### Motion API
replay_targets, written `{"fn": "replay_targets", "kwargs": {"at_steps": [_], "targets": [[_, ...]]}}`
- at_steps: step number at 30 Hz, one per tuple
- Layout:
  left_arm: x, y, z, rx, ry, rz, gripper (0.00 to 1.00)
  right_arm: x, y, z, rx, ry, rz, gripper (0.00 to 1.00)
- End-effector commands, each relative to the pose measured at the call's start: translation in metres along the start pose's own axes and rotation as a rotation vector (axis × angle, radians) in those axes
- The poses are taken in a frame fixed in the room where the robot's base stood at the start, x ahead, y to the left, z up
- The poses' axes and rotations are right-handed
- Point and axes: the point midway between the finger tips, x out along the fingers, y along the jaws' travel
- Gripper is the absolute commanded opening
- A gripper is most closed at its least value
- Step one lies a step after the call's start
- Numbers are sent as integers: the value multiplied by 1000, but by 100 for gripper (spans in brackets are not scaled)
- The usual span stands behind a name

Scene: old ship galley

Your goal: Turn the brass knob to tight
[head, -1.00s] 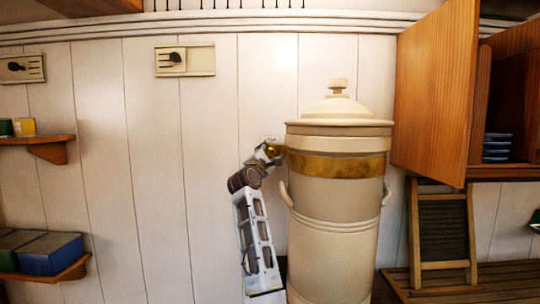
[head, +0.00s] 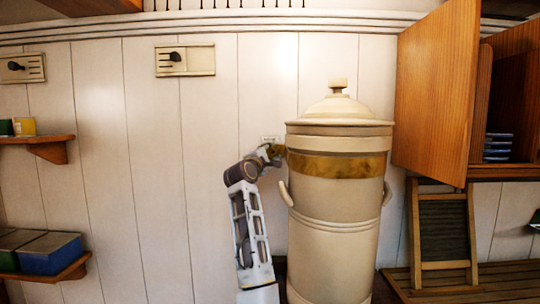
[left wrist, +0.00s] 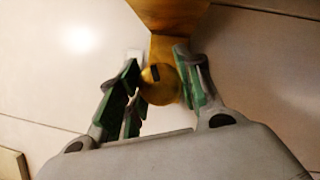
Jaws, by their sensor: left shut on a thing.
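The brass knob (left wrist: 158,84) is round, with a dark mark on its face, and sits in front of a brass fitting (left wrist: 172,22) in the left wrist view. My left gripper (left wrist: 155,88) has its green-padded fingers on both sides of the knob and is shut on it. In the head view my left gripper (head: 273,152) is at the wall just left of the large cream canister, with a bit of brass showing at its fingers. The knob is mostly hidden there. My right gripper is not in view.
The tall cream canister (head: 335,220) with a brass band stands close to the right of my left gripper. An open wooden cabinet door (head: 435,90) hangs at the upper right. Wall shelves (head: 45,146) are at the left. The wall between is mostly clear.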

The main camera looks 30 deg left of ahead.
Motion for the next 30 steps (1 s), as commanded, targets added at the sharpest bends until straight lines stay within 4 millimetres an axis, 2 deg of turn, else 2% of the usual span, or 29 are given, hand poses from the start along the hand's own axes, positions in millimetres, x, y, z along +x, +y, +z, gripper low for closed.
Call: {"fn": "replay_targets", "kwargs": {"at_steps": [30], "targets": [[0,-3,-1,885,0,-375,11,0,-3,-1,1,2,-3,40]]}}
